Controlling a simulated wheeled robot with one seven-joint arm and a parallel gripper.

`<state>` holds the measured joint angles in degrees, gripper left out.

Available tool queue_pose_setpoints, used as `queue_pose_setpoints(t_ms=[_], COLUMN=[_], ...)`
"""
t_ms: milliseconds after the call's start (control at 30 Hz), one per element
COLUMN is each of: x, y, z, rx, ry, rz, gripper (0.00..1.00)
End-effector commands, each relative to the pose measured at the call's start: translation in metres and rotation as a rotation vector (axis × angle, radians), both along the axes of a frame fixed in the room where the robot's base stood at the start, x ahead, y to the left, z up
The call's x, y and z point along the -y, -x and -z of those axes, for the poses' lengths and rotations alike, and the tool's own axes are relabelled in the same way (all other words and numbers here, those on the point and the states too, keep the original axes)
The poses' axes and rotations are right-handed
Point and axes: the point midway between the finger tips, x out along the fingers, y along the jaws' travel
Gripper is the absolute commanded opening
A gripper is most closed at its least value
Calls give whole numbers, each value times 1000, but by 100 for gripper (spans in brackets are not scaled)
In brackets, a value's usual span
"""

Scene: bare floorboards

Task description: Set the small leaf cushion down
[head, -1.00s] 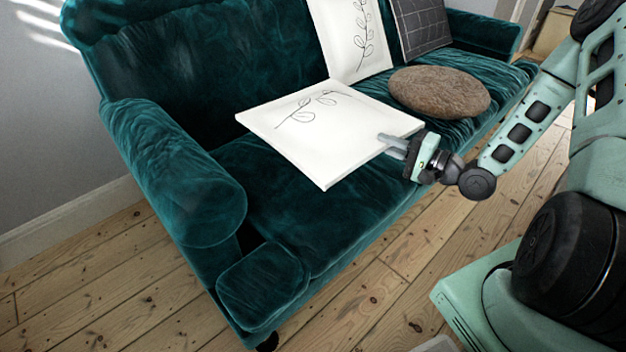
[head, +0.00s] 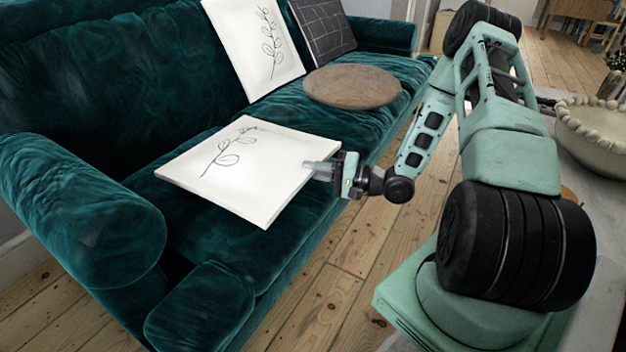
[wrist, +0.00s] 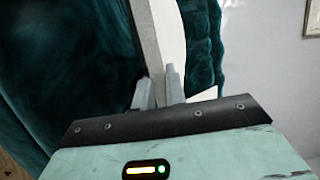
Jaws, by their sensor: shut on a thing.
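The small leaf cushion (head: 215,182) is a white square with a dark leaf-sprig drawing. It lies roughly flat over the seat of the green velvet sofa (head: 180,310); I cannot tell whether its underside touches the seat. My gripper (head: 318,168) is shut on its right corner in the head view. In the wrist view the cushion's pale edge (wrist: 148,40) runs up from between the two fingers of my gripper (wrist: 160,90). Another white leaf cushion (head: 258,75) leans upright against the sofa back.
A round brown cushion (head: 352,86) lies on the seat behind my gripper. A dark grid-patterned cushion (head: 322,28) leans at the back. The sofa's rounded armrest (head: 85,215) is at the left. A beaded bowl (head: 595,135) stands at the right edge.

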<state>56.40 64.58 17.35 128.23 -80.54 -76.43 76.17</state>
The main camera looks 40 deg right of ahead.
Motion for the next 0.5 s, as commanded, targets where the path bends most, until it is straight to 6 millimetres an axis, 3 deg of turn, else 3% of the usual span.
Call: queue_pose_setpoints(t_ms=[100, 500], x=[0, -1], y=[0, 0], z=[17, 19], rx=[2, 2], ry=[-2, -2], rz=[-1, 0], gripper=[0, 0])
